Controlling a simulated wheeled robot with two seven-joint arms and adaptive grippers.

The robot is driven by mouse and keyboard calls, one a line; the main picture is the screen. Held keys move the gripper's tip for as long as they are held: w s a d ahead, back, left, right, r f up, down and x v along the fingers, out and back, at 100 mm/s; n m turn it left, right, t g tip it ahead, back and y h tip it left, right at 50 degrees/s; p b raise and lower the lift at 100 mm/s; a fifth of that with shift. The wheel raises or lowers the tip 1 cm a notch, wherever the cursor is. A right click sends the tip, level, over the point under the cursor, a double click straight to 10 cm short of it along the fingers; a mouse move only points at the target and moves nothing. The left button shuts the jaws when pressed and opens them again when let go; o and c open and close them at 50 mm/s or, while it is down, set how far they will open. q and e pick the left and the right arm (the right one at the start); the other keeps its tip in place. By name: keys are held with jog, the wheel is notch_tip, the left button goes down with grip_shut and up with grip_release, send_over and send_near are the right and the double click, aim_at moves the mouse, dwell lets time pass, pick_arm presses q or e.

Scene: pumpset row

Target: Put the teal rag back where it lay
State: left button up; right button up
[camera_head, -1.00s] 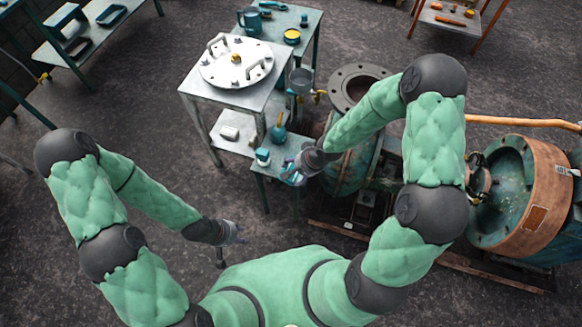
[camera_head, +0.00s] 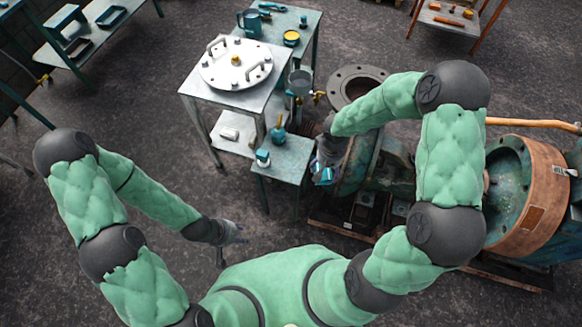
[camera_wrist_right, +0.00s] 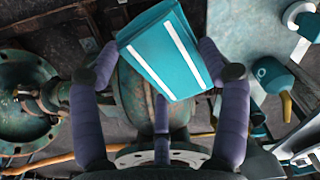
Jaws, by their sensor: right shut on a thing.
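The teal rag (camera_wrist_right: 163,50) is a folded block with white stripes, held between the fingers of my right gripper in the right wrist view. In the head view the rag (camera_head: 325,175) shows as a small teal patch just right of the small grey side table (camera_head: 290,172). My right gripper (camera_head: 323,164) is shut on the rag, in the air beside the pump housing. My left gripper (camera_head: 234,233) hangs low over the floor at the left, far from the rag. Its fingers are too small to read.
A taller table with a round steel cover (camera_head: 236,63) is behind.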

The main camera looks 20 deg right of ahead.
jog(key=w+a+f+b, duration=0.3)
jog(key=w+a+f, duration=0.2)
jog(key=w+a, duration=0.15)
jog(key=b, duration=0.2)
send_over(293, 169)
jog(key=f, duration=0.4)
jog(key=shift+s+d+f, duration=0.1)
jog(key=shift+s+d, duration=0.1)
jog(key=shift+d, duration=0.05)
jog(key=shift+w+a+f, duration=0.2)
jog(key=shift+w+f, duration=0.1)
jog(key=shift+f, duration=0.2)
notch_tip(293, 169, down, 3)
jog(key=shift+r+b, duration=0.1)
jog(key=shift+b, duration=0.45)
jog(key=shift+r, duration=0.1)
jog(key=o, duration=1.2)
jog(key=shift+s, duration=0.1)
jog(key=shift+o, duration=0.2)
